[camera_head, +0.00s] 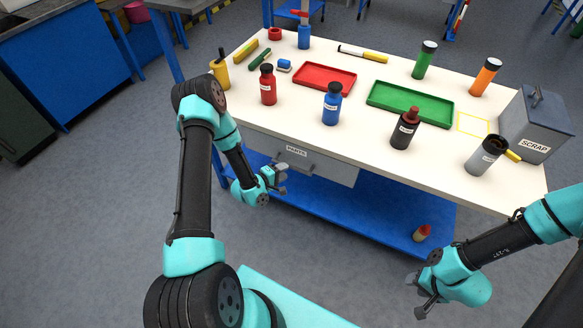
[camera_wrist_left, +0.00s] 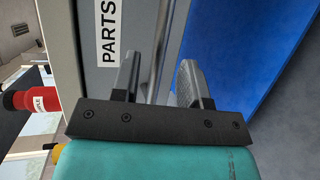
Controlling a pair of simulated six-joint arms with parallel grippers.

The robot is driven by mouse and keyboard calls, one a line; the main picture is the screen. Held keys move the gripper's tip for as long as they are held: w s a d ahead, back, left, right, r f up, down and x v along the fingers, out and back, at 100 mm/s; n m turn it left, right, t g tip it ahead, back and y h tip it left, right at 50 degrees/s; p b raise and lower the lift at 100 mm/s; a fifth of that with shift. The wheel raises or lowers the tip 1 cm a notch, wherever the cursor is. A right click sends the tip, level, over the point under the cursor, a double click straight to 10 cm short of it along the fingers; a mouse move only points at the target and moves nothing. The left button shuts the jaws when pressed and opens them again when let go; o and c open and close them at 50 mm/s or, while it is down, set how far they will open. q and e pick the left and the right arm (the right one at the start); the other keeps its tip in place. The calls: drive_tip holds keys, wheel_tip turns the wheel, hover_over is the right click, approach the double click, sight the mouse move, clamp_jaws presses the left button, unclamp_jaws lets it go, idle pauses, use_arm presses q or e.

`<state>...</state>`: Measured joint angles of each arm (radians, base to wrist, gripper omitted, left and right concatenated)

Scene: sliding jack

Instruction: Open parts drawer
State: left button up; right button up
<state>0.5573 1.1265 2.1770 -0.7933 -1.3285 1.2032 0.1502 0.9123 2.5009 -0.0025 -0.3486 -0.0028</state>
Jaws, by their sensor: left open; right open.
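The parts drawer (camera_head: 335,170) is a grey front under the table top, with a white PARTS label (camera_head: 297,151). It looks closed. In the left wrist view the drawer front (camera_wrist_left: 100,75) fills the left side, and its bar handle (camera_wrist_left: 160,45) runs between my fingers. My left gripper (camera_head: 282,179) is open just in front of the handle; it also shows in the left wrist view (camera_wrist_left: 159,75), one finger on each side of the bar. I cannot tell whether either finger touches it. My right gripper (camera_head: 416,294) is open and empty, low at the right, away from the drawer.
The table top (camera_head: 290,110) carries several bottles, a red tray (camera_head: 325,78), a green tray (camera_head: 410,104) and a grey SCRAP bin (camera_head: 535,120). A blue lower shelf (camera_head: 350,205) holds a small red-topped bottle (camera_head: 422,233). The floor in front is clear.

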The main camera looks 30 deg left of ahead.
sight(292, 167)
use_arm(q)
drive_tip(key=shift+x, duration=2.5)
clamp_jaws()
